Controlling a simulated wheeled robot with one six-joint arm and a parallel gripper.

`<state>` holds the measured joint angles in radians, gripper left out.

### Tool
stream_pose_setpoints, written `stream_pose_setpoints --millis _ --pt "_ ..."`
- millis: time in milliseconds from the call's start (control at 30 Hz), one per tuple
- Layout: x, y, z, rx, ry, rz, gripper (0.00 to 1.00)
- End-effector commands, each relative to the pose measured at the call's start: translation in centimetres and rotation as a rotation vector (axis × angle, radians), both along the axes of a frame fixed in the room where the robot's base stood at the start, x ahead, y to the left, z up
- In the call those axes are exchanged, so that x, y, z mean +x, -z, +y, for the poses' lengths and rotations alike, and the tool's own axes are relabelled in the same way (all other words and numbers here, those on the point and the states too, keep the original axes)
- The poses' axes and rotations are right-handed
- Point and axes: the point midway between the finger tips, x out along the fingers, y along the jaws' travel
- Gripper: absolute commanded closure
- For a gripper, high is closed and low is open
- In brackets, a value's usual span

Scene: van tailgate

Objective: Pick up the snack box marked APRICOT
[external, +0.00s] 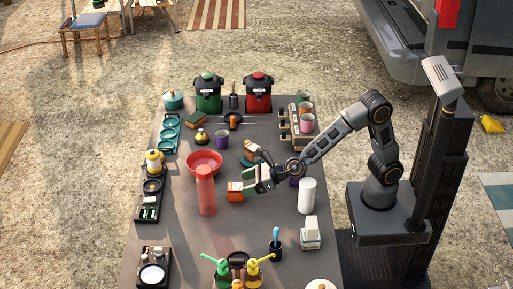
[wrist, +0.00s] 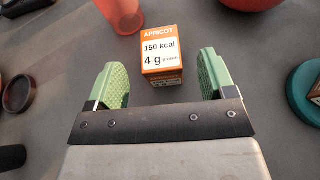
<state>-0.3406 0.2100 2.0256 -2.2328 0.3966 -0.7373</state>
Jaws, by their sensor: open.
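The snack box marked APRICOT (wrist: 161,53) is small, orange and white, and stands on the grey table. In the wrist view it sits just ahead of my gripper (wrist: 160,78), centred in the gap between the green fingertips. My gripper is open and empty, with a finger to each side of the box's near end. In the external view the orange box (external: 235,192) stands just left of my gripper (external: 249,183), right of a red bottle. The wrist view shows the box's label reading APRICOT, 150 kcal and 4 g protein.
The red bottle (external: 206,190) stands close left of the box, and a red bowl (external: 204,163) lies behind it. A white cylinder (external: 306,196) stands right of my gripper. The table (external: 180,240) is bare in front of the bottle.

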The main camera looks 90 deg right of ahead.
Motion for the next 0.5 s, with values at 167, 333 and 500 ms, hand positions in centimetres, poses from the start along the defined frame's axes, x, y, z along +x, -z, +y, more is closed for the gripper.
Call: stream_pose_setpoints --millis 167,333,500 --pt "2.5 1.2 0.0 0.0 0.001 0.002 0.23" --pt "3.9 1.7 0.0 0.001 0.001 0.001 0.23" --pt "4.2 1.8 0.0 0.001 0.0 0.001 0.23"
